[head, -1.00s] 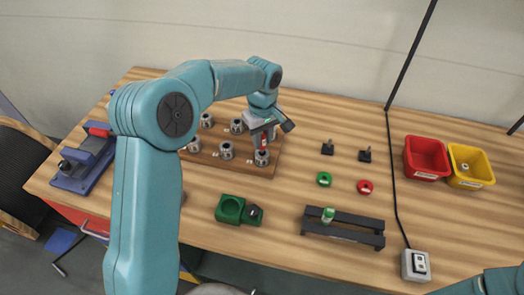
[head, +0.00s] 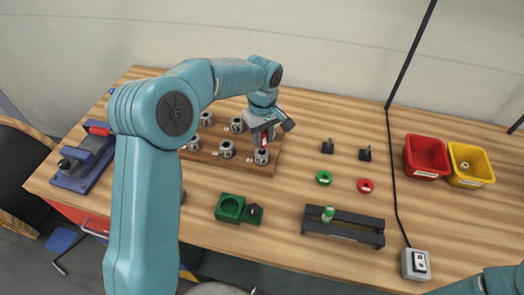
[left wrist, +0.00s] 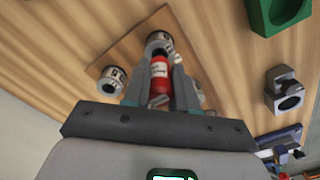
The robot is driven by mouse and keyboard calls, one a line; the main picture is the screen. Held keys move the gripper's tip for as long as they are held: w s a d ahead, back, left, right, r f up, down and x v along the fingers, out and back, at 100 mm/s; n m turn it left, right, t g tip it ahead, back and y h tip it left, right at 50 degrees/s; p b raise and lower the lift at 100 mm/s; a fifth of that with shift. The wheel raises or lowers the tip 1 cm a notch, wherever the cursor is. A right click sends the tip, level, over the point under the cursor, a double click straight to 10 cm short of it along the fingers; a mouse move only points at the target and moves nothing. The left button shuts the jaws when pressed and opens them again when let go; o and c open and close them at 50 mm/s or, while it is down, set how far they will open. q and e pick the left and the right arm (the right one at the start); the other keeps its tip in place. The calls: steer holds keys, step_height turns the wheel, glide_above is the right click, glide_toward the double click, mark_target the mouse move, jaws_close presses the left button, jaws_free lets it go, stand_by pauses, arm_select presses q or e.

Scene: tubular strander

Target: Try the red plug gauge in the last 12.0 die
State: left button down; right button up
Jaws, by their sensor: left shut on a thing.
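The red plug gauge (left wrist: 160,78) is upright or nearly so between the fingers of my left gripper (head: 264,136), which is shut on it. In the head view a little of its red body shows above the front right die (head: 261,157) on the wooden board (head: 243,164). In the left wrist view the gauge's far end overlaps that die (left wrist: 158,42); I cannot tell whether it is in the bore or just over it. Another die (left wrist: 112,80) stands beside it. My right gripper is out of view.
Several other dies (head: 226,149) stand on the board close to my gripper. A green fixture (head: 230,208), a black rack (head: 344,227) with a green gauge (head: 328,213), a green ring (head: 324,177) and a red ring (head: 365,186) lie in front and right. Red (head: 427,156) and yellow bins stand far right.

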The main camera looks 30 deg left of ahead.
arm_select(q)
steer(key=shift+f+b, duration=0.4)
steer(key=shift+f, duration=0.1)
stand_by(0.4)
steer(key=shift+r, duration=0.15)
stand_by(0.8)
steer(key=shift+r+p, duration=2.1)
steer(key=shift+r, duration=0.55)
